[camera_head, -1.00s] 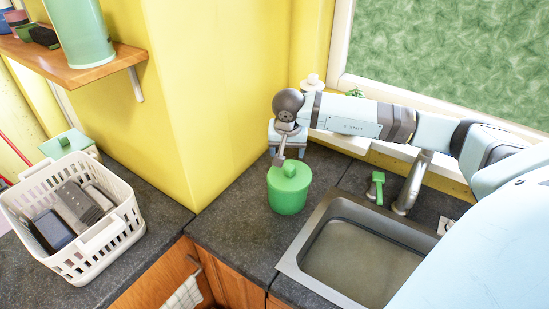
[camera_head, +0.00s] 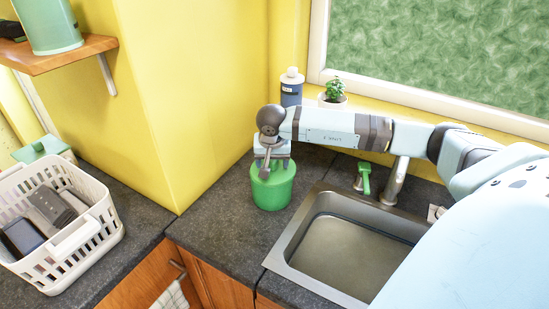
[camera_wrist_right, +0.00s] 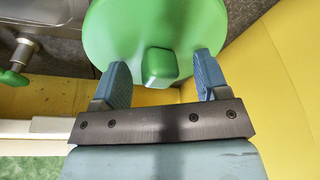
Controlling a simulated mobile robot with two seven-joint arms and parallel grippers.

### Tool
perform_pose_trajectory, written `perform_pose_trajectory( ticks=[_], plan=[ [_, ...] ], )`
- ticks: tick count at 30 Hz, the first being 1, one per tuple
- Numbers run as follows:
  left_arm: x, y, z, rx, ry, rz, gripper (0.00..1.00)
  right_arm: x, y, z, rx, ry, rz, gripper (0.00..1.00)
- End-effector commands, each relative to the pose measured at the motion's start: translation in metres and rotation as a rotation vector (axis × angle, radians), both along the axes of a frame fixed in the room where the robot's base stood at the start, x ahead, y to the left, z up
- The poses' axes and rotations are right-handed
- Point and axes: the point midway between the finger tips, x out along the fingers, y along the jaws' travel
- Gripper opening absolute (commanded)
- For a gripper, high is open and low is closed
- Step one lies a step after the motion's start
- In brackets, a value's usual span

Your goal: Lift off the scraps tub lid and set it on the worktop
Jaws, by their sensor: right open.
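The green scraps tub (camera_head: 271,196) stands on the dark worktop, left of the sink. Its round green lid (camera_wrist_right: 122,30) is on it, with a square knob (camera_wrist_right: 159,66) in the middle. My right gripper (camera_head: 271,165) is over the tub and hides part of the lid in the head view. In the right wrist view its two blue fingers (camera_wrist_right: 160,72) are open, one on each side of the knob, with gaps between them and it. My left gripper is not in view.
The sink (camera_head: 350,245) with its tap (camera_head: 395,182) is right of the tub. A bottle (camera_head: 291,90) and potted plant (camera_head: 333,93) stand behind. A white basket (camera_head: 75,240) is at left. Bare worktop (camera_head: 215,215) lies left of the tub.

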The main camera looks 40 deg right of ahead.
Motion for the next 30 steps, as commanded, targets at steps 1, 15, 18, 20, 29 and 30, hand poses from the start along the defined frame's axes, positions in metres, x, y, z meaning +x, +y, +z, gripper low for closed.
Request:
perform_pose_trajectory(
  ticks=[1,15,18,20,29,30],
  plan=[
    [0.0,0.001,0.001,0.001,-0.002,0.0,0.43,0.0,0.0,0.0,0.0,0.0,0.0,0.68],
    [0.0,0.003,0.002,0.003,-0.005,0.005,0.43,0.0,0.0,0.001,-0.001,-0.001,-0.001,0.68],
    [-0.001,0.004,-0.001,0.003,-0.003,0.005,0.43,0.0,0.0,0.0,-0.001,-0.001,-0.001,0.68],
    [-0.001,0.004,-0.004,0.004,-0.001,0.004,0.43,0.0,0.0,0.0,0.0,-0.002,-0.001,0.68],
    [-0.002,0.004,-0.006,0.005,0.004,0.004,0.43,0.0,0.0,0.001,-0.001,-0.001,-0.001,0.59],
    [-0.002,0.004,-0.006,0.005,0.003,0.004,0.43,0.0,0.0,0.001,-0.001,-0.001,-0.001,0.5]
  ],
)
